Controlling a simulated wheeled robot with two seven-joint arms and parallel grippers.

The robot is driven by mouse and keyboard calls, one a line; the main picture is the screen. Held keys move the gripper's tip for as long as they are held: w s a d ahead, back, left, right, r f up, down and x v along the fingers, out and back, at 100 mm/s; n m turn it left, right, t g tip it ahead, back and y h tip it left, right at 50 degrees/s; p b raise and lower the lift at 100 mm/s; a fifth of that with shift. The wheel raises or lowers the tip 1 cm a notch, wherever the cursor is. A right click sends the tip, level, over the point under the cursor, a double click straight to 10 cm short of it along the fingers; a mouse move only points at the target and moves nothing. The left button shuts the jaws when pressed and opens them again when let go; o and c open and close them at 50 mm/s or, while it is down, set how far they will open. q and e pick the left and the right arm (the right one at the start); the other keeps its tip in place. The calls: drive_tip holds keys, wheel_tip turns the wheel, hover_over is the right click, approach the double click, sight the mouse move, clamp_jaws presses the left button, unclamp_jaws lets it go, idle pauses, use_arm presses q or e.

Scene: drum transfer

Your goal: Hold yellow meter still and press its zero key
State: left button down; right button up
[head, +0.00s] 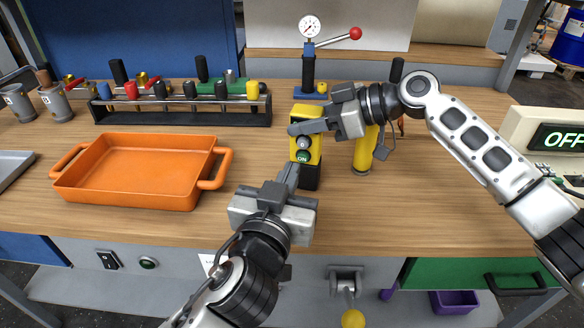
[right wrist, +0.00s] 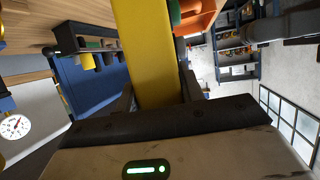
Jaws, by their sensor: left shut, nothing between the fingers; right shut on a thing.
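The yellow meter (head: 313,149) stands upright on the bench, with a black lower part, a round grey dial and a green "ON" patch on its face. Its zero key cannot be made out in the head view. My right gripper (head: 308,127) reaches in from the right and is shut on the meter's upper part. In the right wrist view the yellow body (right wrist: 143,50) runs between the fingers. My left gripper (head: 291,173) is shut and empty. Its fingertips are at the meter's lower left front and hide part of it; whether they touch it is unclear.
An orange tray (head: 75,186) lies to the left, with a tool rack (head: 180,117) behind it. A yellow cylinder (head: 363,158) stands just right of the meter. A gauge press with a red-knobbed lever (head: 335,40) stands behind. The front right bench top is clear.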

idle(0.3)
drive_tip(key=o, duration=1.3)
drive_tip(key=shift+d, duration=0.1)
